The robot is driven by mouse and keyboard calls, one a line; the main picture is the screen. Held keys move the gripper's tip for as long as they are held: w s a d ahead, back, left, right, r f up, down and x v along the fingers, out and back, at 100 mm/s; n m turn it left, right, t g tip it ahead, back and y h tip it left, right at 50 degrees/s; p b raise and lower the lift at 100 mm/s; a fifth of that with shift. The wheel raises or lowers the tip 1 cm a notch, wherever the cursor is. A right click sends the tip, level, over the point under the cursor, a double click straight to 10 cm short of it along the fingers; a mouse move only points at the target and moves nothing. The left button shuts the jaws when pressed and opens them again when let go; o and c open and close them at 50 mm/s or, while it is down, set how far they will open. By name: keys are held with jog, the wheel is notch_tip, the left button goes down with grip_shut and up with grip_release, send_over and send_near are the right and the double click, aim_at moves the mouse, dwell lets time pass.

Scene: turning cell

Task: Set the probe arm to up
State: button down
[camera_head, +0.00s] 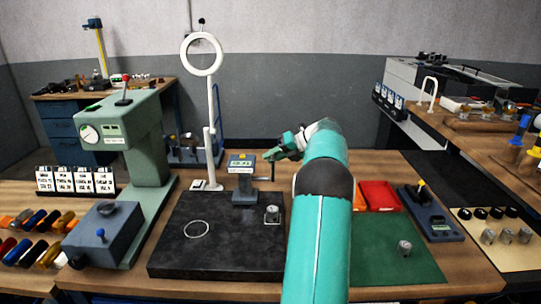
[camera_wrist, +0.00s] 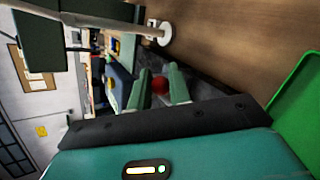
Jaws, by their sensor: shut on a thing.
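A small grey gauge (camera_head: 243,180) with a lit display stands on the black plate (camera_head: 180,262). A thin dark rod (camera_head: 272,172), which looks like the probe arm, hangs at its right, below my fingertips. My gripper (camera_head: 277,153) is to the upper right of the gauge. In the wrist view my gripper (camera_wrist: 160,87) has a red ball (camera_wrist: 160,85) between its two green fingers and is shut on it. The ball looks like the end of the probe arm. Its join to the rod is hidden, so I cannot tell the arm's exact setting.
A small metal part (camera_head: 272,214) sits on the plate below the rod. A tall ring stand (camera_head: 213,110) is behind, and a green press (camera_head: 140,165) is left. Red trays (camera_head: 378,195) and a green mat (camera_head: 385,255) are right. The front left of the plate is mostly clear.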

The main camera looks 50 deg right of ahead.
jog(key=shift+w+d+f+m+g+y, duration=0.1)
jog(key=shift+d+f+m+g+y, duration=0.1)
jog(key=shift+m+g+y, duration=0.15)
dwell(0.4)
jog(key=c, duration=1.4)
grip_release()
jog(key=shift+f, duration=0.1)
jog(key=shift+o, duration=0.2)
jog(key=v, duration=1.3)
jog(key=shift+s+d+r, duration=0.2)
jog(key=shift+s, duration=0.1)
